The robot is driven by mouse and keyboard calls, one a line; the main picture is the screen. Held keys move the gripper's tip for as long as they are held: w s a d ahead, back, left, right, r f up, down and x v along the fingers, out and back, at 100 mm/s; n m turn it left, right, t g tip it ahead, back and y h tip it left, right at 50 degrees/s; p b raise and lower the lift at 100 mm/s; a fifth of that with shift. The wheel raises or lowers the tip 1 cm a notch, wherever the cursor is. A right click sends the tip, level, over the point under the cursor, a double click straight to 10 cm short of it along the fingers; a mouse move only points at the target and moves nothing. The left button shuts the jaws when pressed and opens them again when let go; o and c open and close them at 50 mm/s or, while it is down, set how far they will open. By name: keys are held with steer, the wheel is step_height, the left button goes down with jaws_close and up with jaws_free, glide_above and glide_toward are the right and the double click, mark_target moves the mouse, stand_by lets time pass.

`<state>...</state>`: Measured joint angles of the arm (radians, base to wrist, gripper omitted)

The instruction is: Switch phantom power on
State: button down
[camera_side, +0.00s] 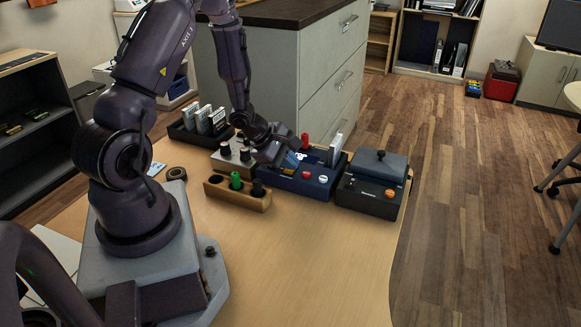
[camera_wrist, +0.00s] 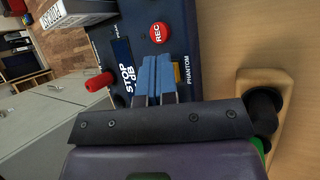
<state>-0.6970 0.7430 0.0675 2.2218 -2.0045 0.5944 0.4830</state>
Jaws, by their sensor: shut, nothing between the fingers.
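The dark blue recorder (camera_side: 310,188) stands on the table, and its top fills the middle of the wrist view (camera_wrist: 180,20). A small amber switch (camera_wrist: 179,74) sits on it beside the PHANTOM label (camera_wrist: 188,68). My gripper (camera_wrist: 157,75) is shut and empty, its blue fingertips together just left of the amber switch in the wrist view. They cover part of the panel; I cannot tell whether they touch it. In the side view my gripper (camera_side: 290,160) is over the recorder's left part. Whether the switch is on or off cannot be told.
A black box (camera_side: 365,200) stands right. The front table is clear.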

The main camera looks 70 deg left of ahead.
steer(key=shift+f, duration=0.15)
stand_by(0.4)
steer(key=shift+r, duration=0.75)
steer(key=shift+r, duration=0.1)
step_height(320, 180, up, 6)
steer(key=shift+f, duration=0.1)
stand_by(0.4)
